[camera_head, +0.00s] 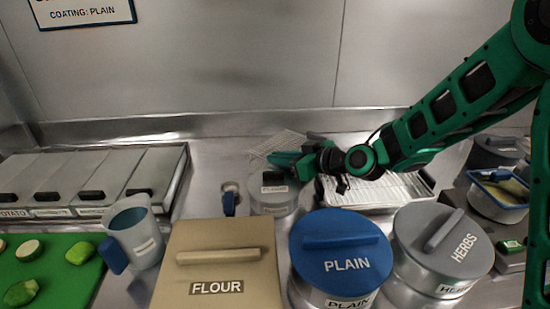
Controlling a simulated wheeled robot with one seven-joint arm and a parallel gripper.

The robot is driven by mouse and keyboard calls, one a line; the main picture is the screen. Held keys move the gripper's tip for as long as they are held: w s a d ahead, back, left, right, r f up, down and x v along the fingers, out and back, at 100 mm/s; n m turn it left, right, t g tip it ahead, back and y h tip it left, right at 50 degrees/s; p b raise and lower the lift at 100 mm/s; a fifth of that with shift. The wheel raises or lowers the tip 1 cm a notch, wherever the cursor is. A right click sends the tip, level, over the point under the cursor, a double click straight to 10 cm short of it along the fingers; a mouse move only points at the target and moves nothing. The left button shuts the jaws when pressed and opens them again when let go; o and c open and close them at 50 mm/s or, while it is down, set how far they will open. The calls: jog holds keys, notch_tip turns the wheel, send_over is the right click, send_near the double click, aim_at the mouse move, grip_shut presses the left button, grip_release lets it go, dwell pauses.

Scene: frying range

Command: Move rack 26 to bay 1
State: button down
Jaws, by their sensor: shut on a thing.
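A small wire rack (284,142) shows behind my gripper, near the back wall, at a slant to the counter. My gripper (292,161) is shut on this rack, though its fingers hide the grip itself. I cannot read a number on the rack. A second wire grid lies in a shallow metal tray (432,183) to the right, partly hidden by my gripper and arm. No bay number is readable in this view.
A grey-lidded round tin (273,204) stands just below my gripper. The flour bin (222,261), blue-lidded plain tin (340,250) and herbs tin (442,246) fill the front. A jug (137,231), green board (48,268) and lidded bins (90,180) are left.

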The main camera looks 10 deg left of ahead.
jog(key=c, duration=2.3)
grip_release()
jog(key=o, duration=0.4)
jog(key=shift+r, duration=0.1)
